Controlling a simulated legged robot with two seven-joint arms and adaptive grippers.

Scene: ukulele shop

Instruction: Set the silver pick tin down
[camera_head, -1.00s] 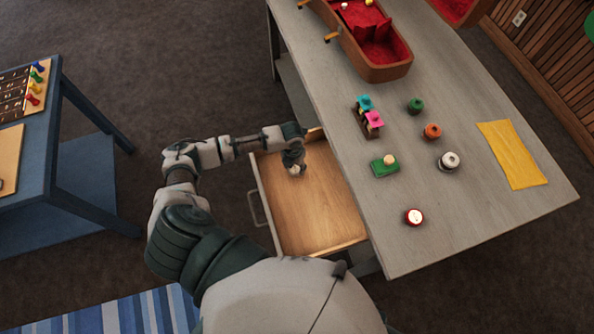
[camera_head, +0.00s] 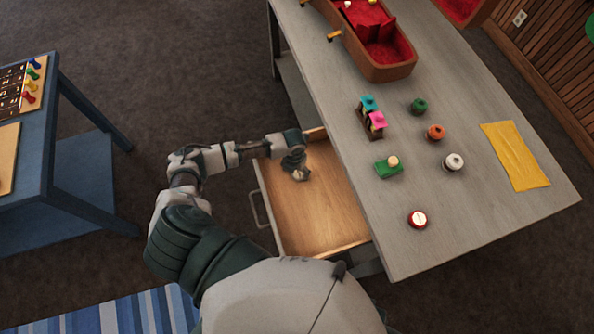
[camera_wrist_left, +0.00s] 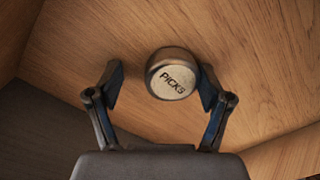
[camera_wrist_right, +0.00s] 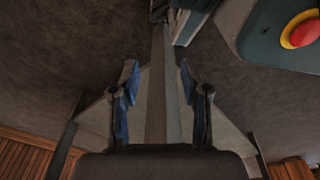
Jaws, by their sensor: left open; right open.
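The silver pick tin (camera_wrist_left: 172,75), a short round tin marked "PICKS", rests on the wooden floor of the open drawer (camera_head: 325,210). In the left wrist view it stands between and slightly beyond my left fingertips, close to the right finger; I cannot tell whether they touch. My left gripper (camera_head: 300,173) is inside the drawer near its far left corner; in the left wrist view its fingers (camera_wrist_left: 160,88) are spread. In the head view the gripper hides most or all of the tin. My right gripper (camera_wrist_right: 160,85) is open and empty, seen only in the right wrist view.
A blue table (camera_head: 50,185) stands at left. Most of the drawer floor is clear.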

